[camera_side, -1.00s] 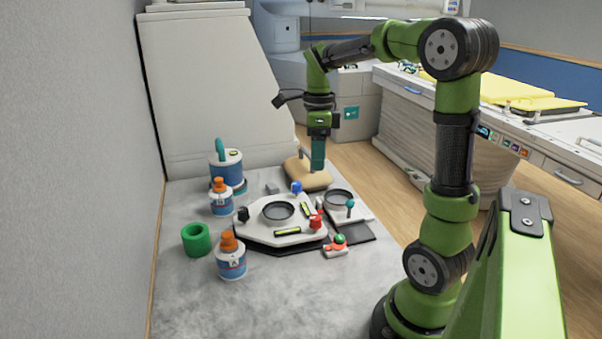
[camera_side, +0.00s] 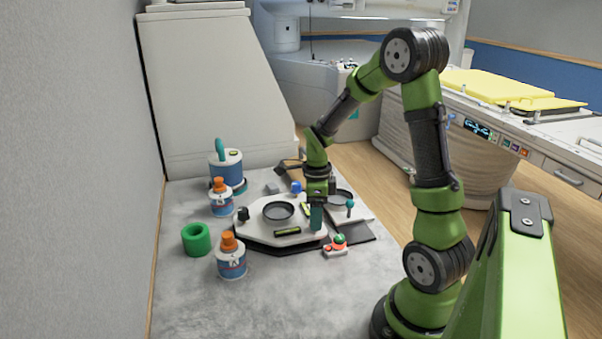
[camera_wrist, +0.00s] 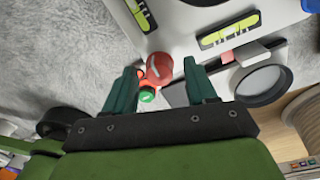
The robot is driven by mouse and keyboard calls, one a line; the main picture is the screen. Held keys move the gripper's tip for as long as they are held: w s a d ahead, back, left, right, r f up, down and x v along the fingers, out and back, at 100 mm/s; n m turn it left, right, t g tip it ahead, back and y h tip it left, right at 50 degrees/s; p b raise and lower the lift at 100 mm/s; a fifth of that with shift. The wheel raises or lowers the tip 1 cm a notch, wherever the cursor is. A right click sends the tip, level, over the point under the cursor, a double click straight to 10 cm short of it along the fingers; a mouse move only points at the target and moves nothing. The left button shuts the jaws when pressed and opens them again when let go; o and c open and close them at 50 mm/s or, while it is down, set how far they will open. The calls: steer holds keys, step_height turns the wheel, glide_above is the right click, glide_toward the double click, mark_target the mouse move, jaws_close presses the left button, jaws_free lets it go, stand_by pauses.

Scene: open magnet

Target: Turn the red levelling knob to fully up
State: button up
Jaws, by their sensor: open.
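The red levelling knob (camera_wrist: 159,68) shows in the wrist view just beyond and between my open fingertips, on a corner of the white levelling plate (camera_wrist: 195,22). In the side view my gripper (camera_side: 316,218) points down over the plate's right front corner and hides the red knob. The gripper also shows in the wrist view (camera_wrist: 160,85) with its two teal fingers apart and nothing held. A blue knob (camera_side: 296,187) and a black knob (camera_side: 243,214) stand at other corners of the white plate (camera_side: 262,224). Contact between fingers and knob cannot be told.
A small device with a red and green button (camera_side: 338,242) sits close right of my gripper. A second round-topped stand (camera_side: 341,196) is behind it. Orange-capped bottles (camera_side: 231,262) and a green ring (camera_side: 196,239) are at left. The front of the table is clear.

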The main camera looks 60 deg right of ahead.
steer(key=shift+f, duration=0.2)
jaws_close()
stand_by(0.3)
steer(key=shift+n, duration=0.4)
